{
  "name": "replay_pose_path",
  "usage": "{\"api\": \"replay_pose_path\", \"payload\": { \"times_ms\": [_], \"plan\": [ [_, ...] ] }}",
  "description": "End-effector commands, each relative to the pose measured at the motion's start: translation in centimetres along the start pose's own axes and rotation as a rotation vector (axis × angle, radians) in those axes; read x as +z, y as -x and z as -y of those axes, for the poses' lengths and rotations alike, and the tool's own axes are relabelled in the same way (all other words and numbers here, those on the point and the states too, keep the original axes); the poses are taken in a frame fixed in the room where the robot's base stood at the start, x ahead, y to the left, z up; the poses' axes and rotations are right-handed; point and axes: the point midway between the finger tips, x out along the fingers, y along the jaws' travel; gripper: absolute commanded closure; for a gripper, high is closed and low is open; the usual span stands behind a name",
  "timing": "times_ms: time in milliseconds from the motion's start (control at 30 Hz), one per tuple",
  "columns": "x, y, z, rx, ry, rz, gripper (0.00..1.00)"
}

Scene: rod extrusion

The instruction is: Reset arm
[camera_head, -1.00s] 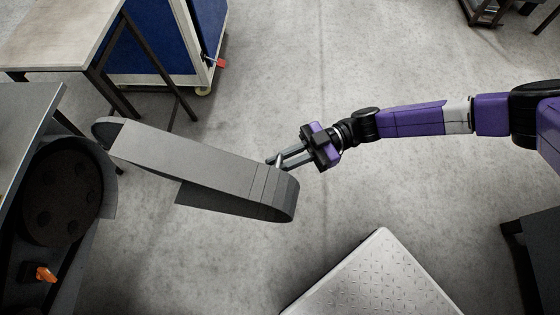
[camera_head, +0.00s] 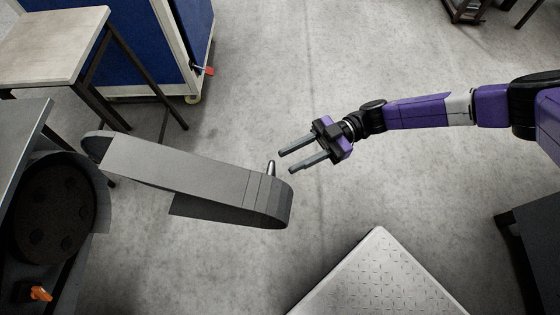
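My gripper (camera_head: 302,161) is at the middle of the view, at the end of the purple and black arm that reaches in from the right. Its two grey fingers are spread apart with nothing between them, pointing left. A small metal rod (camera_head: 271,168) stands up at the right end of the long grey curved machine part (camera_head: 190,172). The fingertips are to the right of the rod, with a small gap in the picture.
A machine with a round dark wheel (camera_head: 52,212) and an orange knob (camera_head: 40,293) stands at the left. A table (camera_head: 55,45) and a blue-panelled cabinet (camera_head: 120,40) are at upper left. A metal plate (camera_head: 380,280) lies at the bottom. Concrete floor (camera_head: 350,60) is clear above the arm.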

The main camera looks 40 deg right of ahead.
Motion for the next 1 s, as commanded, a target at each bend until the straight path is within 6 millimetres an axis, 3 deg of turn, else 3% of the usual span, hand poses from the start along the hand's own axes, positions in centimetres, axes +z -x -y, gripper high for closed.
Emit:
{"api": "replay_pose_path", "payload": {
  "times_ms": [200,800,1000],
  "plan": [
    [0.0,1.8,0.0,0.0,0.0,0.001,0.66],
    [0.0,1.9,0.0,0.001,0.0,0.0,0.66],
    [0.4,3.6,1.7,0.081,0.007,0.017,0.66]
  ]
}}
